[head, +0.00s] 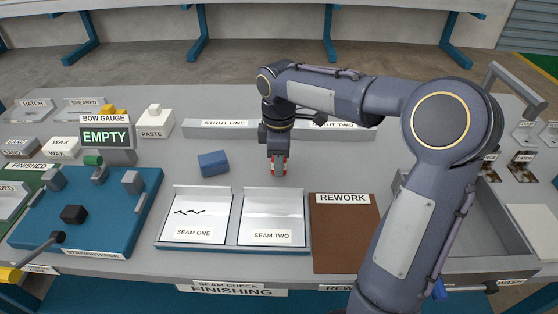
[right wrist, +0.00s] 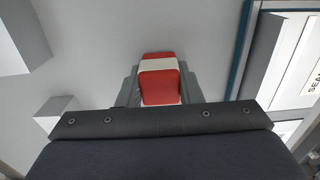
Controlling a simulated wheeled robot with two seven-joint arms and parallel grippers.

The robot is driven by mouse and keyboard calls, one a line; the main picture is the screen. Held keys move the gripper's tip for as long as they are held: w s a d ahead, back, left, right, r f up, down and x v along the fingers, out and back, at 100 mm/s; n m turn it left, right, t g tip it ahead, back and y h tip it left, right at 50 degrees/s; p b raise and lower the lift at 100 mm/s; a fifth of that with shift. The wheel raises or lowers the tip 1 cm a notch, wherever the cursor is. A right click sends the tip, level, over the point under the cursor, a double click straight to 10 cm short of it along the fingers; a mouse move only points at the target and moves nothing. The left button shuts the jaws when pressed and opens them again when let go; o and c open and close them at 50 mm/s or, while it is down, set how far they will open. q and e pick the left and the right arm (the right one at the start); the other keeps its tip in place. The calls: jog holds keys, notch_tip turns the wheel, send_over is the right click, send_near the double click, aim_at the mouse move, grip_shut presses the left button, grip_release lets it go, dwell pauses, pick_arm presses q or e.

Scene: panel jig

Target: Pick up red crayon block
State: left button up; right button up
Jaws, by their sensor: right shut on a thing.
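The red crayon block (right wrist: 160,85), red with a white band, is between the fingers of my right gripper (right wrist: 158,92) in the right wrist view. In the head view my right gripper (head: 278,167) points down behind the seam two tray, shut on the red crayon block (head: 273,170). Most of the block is hidden by the fingers there. I cannot tell whether it still touches the table. My left gripper is not in view.
A blue block (head: 213,164) lies left of my right gripper. The seam one tray (head: 200,236) and seam two tray (head: 272,236) stand in front, beside the brown rework mat (head: 343,245). The grey strut holder (head: 225,128) is behind. The blue straightener (head: 95,236) is at left.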

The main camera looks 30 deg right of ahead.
jog(key=shift+r, duration=0.4)
notch_tip(320, 180, up, 3)
jog(key=shift+w+f+p, duration=0.1)
jog(key=shift+f+p, duration=0.1)
jog(key=shift+p, duration=0.3)
jog(key=s+a+r+p, duration=0.2)
jog(key=s+a+r, duration=0.7)
jog(key=a, duration=0.1)
jog(key=shift+s+a+r, duration=0.2)
jog(key=shift+s+r, duration=0.05)
jog(key=o, duration=0.4)
jog(key=c, duration=0.3)
